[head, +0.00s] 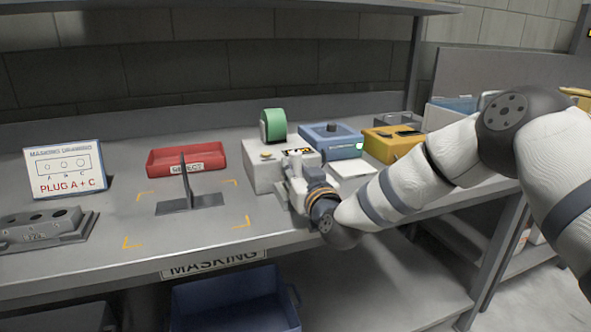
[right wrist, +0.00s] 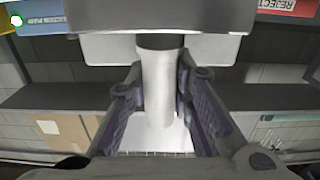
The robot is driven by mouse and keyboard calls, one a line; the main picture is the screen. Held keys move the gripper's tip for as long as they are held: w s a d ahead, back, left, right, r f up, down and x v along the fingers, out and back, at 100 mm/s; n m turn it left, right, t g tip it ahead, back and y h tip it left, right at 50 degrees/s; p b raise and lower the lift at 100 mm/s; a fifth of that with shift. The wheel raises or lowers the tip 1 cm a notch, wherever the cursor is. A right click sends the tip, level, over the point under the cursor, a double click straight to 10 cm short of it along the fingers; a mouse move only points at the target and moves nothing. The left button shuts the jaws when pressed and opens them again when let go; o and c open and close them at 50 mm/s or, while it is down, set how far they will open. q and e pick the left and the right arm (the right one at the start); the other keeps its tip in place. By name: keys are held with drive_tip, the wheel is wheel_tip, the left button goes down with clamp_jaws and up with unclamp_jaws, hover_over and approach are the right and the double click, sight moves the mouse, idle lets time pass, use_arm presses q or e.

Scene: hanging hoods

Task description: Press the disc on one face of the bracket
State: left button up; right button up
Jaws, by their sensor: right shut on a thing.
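The bracket (head: 203,201) is dark grey, with a flat base and a thin upright plate, and stands inside yellow corner marks on the bench. I cannot make out a disc on its faces. My right gripper (head: 298,168) is at the front of a pale box (head: 262,175), to the right of the bracket and apart from it. My left gripper is out of view.
A red reject tray (head: 160,162) sits behind the bracket. A drawing sign (head: 65,170) and grey block (head: 40,232) stand at left. A green roll (head: 273,125), blue box (head: 330,140) and yellow box (head: 390,145) stand at right. The bench around the bracket is clear.

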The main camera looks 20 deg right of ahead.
sight(295, 152)
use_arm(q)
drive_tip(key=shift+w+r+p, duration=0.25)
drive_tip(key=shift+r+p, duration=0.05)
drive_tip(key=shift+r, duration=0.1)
use_arm(e)
drive_tip(key=shift+s+f, duration=0.25)
drive_tip(key=shift+f, duration=0.85)
idle(1.9)
drive_tip(key=shift+r, duration=0.1)
drive_tip(key=r+p, duration=0.1)
drive_tip(key=r, duration=0.4)
drive_tip(key=r+p, duration=0.1)
drive_tip(key=r, duration=0.2)
drive_tip(key=shift+w+r+p, duration=0.1)
drive_tip(key=shift+w+p, duration=0.15)
drive_tip(key=shift+p, duration=0.05)
clamp_jaws()
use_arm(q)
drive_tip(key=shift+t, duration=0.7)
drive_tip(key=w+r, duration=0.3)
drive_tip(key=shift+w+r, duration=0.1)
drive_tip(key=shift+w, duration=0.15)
